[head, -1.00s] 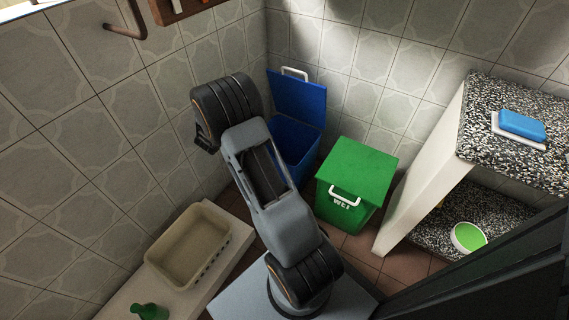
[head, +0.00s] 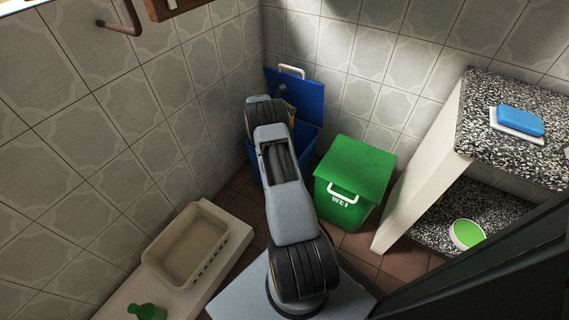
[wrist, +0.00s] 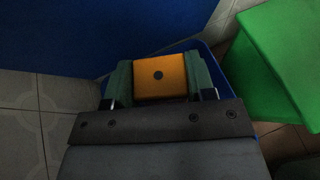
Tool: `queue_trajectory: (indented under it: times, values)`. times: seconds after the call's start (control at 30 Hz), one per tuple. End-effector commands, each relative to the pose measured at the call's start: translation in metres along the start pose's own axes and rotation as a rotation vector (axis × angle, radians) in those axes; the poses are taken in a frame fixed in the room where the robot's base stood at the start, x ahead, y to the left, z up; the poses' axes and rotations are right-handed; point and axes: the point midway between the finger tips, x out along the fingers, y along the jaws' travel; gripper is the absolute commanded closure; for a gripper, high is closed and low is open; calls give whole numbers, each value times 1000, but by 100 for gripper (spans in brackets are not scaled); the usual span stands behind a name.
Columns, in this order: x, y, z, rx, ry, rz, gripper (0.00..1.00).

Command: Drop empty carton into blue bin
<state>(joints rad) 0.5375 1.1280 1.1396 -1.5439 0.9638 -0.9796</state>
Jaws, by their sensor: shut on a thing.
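The blue bin (head: 309,137) stands in the corner with its lid (head: 312,92) raised against the wall. My gripper (wrist: 160,76) is shut on the orange-yellow carton (wrist: 161,70), one finger on each side, in the wrist view. A sliver of the carton (head: 291,111) shows beside my arm in the head view, over the bin's mouth. The blue lid (wrist: 75,30) and part of the bin's rim (wrist: 207,50) show around the carton in the wrist view. My arm hides most of the bin's opening, and the carton's exact height there cannot be told.
A closed green bin (head: 352,172) stands close to the right of the blue bin. A tiled wall is close on the left. A beige basin (head: 186,240) and a green bottle (head: 148,312) are on a ledge at lower left. A speckled stone shelf (head: 530,160) stands at right.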

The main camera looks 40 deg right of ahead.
Motion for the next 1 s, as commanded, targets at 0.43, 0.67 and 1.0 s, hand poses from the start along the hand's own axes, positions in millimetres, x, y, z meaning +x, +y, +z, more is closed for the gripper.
queue_trajectory:
  times: [0.43, 0.67, 1.0]
  values:
    - [17, 0, -42, -1, 0, 1, 83]
    - [18, 1, -45, 0, -1, 2, 83]
    - [18, 1, -45, 0, 0, 2, 28]
